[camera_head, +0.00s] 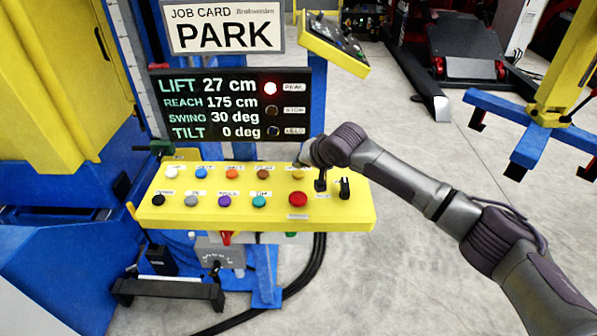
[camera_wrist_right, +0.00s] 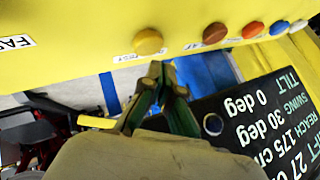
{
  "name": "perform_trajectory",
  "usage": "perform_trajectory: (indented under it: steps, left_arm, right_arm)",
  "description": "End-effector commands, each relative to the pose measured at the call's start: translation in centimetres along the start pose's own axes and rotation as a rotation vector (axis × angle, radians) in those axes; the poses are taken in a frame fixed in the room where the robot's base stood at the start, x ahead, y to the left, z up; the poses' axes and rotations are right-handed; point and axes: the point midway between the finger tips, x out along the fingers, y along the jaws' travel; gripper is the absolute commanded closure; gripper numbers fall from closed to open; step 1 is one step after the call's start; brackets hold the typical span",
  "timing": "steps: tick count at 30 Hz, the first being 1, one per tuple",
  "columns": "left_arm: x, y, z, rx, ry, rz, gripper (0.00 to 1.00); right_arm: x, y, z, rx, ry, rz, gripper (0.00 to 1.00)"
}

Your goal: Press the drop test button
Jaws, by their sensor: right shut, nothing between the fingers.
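A yellow control panel (camera_head: 240,213) carries two rows of coloured buttons. The yellow button (camera_head: 298,175) is at the right end of the upper row. In the wrist view this yellow button (camera_wrist_right: 148,41) stands out from the panel face, beside a small label that seems to end in "TEST". My right gripper (camera_wrist_right: 160,70) is shut and empty, its fingertips just short of the yellow button and slightly to one side. In the head view my right gripper (camera_head: 304,157) is at the panel's back edge, its fingers mostly hidden by my wrist. My left gripper is not in view.
A large red button (camera_head: 298,199) and black levers (camera_head: 343,188) sit at the panel's right. A brown button (camera_head: 264,174) is the yellow one's neighbour. Behind stands a black display (camera_head: 235,105) reading tilt 0 deg, with its red lamp lit.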

Motion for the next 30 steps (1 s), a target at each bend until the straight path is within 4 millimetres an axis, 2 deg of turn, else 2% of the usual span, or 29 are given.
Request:
perform_trajectory:
  steps: [13, 30]
  left_arm:
    - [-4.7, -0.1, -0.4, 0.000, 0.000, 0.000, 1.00]
    - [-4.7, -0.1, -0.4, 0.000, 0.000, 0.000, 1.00]
  right_arm:
    - [-3.3, -2.4, -2.3, 0.001, -0.001, 0.000, 1.00]
    - [-3.3, -2.4, -2.4, 0.000, 0.000, 0.000, 1.00]
